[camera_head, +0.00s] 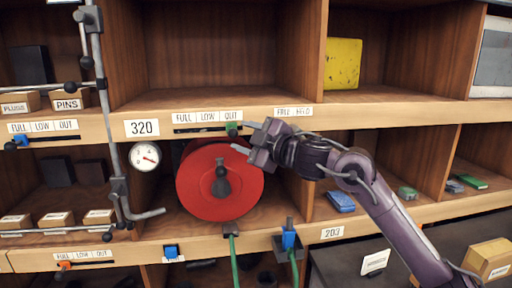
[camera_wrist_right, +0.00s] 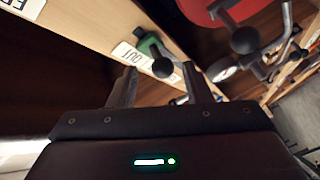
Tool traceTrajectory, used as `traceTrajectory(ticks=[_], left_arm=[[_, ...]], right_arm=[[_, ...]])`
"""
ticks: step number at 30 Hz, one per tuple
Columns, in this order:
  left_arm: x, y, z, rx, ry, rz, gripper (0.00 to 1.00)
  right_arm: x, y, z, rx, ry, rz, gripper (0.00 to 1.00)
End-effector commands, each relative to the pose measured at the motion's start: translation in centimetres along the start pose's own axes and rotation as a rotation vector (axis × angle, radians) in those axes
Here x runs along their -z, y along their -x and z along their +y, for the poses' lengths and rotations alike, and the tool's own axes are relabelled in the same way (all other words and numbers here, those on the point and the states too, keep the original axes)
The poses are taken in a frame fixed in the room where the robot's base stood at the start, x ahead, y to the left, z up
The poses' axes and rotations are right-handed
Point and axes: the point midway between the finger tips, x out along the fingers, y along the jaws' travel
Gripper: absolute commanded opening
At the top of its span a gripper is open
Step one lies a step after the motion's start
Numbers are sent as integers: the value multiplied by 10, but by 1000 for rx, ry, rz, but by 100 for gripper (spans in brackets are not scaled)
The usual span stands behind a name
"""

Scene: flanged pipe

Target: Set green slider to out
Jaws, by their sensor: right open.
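The green slider (camera_head: 232,129) sits on the shelf-edge strip marked FULL, LOW, OUT, at the right end of its dark slot, below the word OUT. In the right wrist view the green slider (camera_wrist_right: 149,44) shows beside the OUT label (camera_wrist_right: 131,56), with a dark ball knob (camera_wrist_right: 162,67) sticking out toward me. My right gripper (camera_head: 245,137) is open just right of the slider. In the wrist view its two fingers (camera_wrist_right: 161,84) stand apart, with the knob in the gap near the tips. I cannot tell whether either finger touches it. My left gripper is not in view.
A red round flange (camera_head: 200,190) with a dark handle fills the bay just below. A gauge (camera_head: 145,156) and grey pipes (camera_head: 102,90) stand left. Other sliders, blue (camera_head: 22,140) and orange (camera_head: 64,266), sit on other strips. The upper middle bay is empty.

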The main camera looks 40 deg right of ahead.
Motion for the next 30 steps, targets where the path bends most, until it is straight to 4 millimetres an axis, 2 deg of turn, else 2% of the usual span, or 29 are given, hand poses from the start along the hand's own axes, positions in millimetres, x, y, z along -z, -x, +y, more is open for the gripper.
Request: traceTrajectory(ticks=[3,10,27,30], left_arm=[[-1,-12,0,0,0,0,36],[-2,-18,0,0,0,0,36],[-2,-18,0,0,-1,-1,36],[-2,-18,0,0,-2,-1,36]], right_arm=[[-4,18,-3,-3,-1,-2,45],[-3,38,-1,-1,-1,-3,45],[-2,41,1,-1,-1,-3,45],[-5,39,-4,2,-6,-10,45]])
